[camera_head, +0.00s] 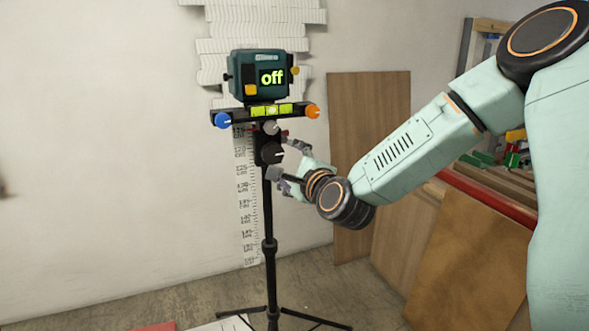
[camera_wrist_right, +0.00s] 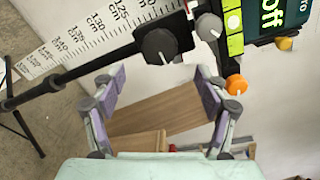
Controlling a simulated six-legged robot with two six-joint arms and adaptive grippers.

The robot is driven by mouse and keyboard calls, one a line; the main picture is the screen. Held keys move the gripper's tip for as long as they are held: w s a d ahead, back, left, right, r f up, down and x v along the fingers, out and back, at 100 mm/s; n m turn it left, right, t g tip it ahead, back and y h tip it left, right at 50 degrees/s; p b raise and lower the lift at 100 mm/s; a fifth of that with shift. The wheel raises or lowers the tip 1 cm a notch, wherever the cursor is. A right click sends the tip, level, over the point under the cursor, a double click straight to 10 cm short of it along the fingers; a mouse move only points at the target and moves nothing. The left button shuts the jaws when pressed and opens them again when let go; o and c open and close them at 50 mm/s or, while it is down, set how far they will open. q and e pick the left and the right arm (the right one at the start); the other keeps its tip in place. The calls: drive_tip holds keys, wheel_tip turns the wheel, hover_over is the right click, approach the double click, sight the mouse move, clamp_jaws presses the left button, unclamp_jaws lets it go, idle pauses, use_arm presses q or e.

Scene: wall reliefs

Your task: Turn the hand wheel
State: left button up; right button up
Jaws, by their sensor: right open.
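A black tripod carries a dark teal device (camera_head: 260,75) whose screen reads "off". On the column below it is a large dark round knob (camera_head: 270,153) with a pale pointer, which looks like the hand wheel; it also shows in the right wrist view (camera_wrist_right: 158,46). A smaller grey knob (camera_head: 270,128) sits just above it. My right gripper (camera_head: 282,157) is open beside the large knob, on its right. In the right wrist view its two fingers (camera_wrist_right: 157,88) are spread apart and empty, with the large knob beyond the gap. My left gripper is out of view.
A crossbar holds a blue knob (camera_head: 222,120), a yellow-green level (camera_head: 271,110) and an orange knob (camera_head: 313,111). A measuring scale (camera_head: 248,215) is on the wall behind. Wooden boards (camera_head: 368,120) lean at right. The tripod's legs spread over the floor; the left side is open.

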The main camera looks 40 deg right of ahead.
drive_tip(key=shift+v, duration=1.55)
drive_tip(key=s+a+f+n+g+y, duration=0.2)
drive_tip(key=s+a+f+n+g, duration=0.3)
drive_tip(key=f+n, duration=0.5)
drive_tip(key=s+a+f+n+g+y, duration=0.25)
drive_tip(key=s+a+f+n, duration=0.45)
drive_tip(key=f, duration=0.5)
drive_tip(key=s+a+f+n+g, duration=0.1)
drive_tip(key=s+f+n+g, duration=0.1)
drive_tip(key=s+f, duration=0.3)
drive_tip(key=s+a+f+n+g+h, duration=0.1)
drive_tip(key=s+f+n+g, duration=0.2)
drive_tip(key=s+f, duration=0.3)
drive_tip(key=s+a+f+n+g, duration=0.2)
drive_tip(key=s+f+g, duration=0.2)
drive_tip(key=s, duration=0.9)
drive_tip(key=shift+s+f+n+p, duration=0.3)
drive_tip(key=shift+s+f+p, duration=0.1)
drive_tip(key=shift+f, duration=0.3)
